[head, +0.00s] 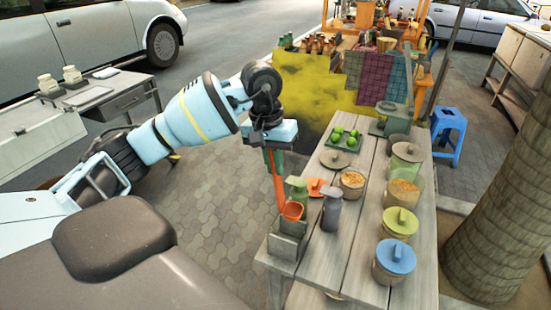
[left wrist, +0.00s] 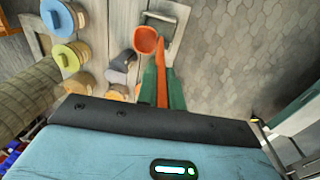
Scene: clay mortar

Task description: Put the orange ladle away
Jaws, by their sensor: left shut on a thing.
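My left gripper (head: 276,165) is shut on the handle of the orange ladle (head: 292,210). The ladle hangs bowl-down over the near left corner of the wooden table (head: 350,240). Its bowl is close to a grey open-topped holder (head: 288,246) at that corner; I cannot tell whether they touch. In the left wrist view the green fingers (left wrist: 163,90) grip the handle, and the ladle bowl (left wrist: 146,40) shows beside the grey holder (left wrist: 177,42). My right gripper is not in view.
Paving left of the table is clear.

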